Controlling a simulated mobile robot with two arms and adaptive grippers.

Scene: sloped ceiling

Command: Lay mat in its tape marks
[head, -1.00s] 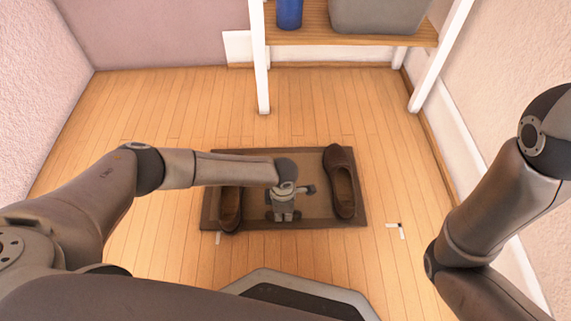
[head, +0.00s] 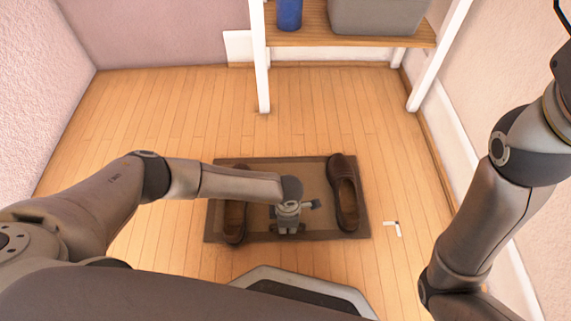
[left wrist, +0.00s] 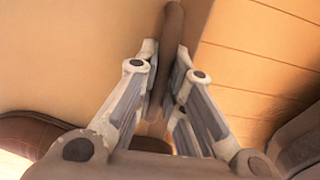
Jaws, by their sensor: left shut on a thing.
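The mat (head: 262,205) is tan with a dark brown rim and lies on the wooden floor in front of me. Two brown shoes stand on it, the left shoe (head: 236,218) partly behind my left arm and the right shoe (head: 345,195) at its right end. My left gripper (head: 288,232) points down at the mat's near edge. In the left wrist view its fingers (left wrist: 165,52) are shut on the mat's brown rim (left wrist: 173,25). A white L-shaped tape mark (head: 395,227) lies on bare floor right of the mat's near right corner. My right gripper is out of view.
A shelf (head: 350,36) with white legs holds a blue container (head: 289,14) and a grey bin (head: 378,14) at the back. Walls close in on both sides. The floor between mat and shelf is clear.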

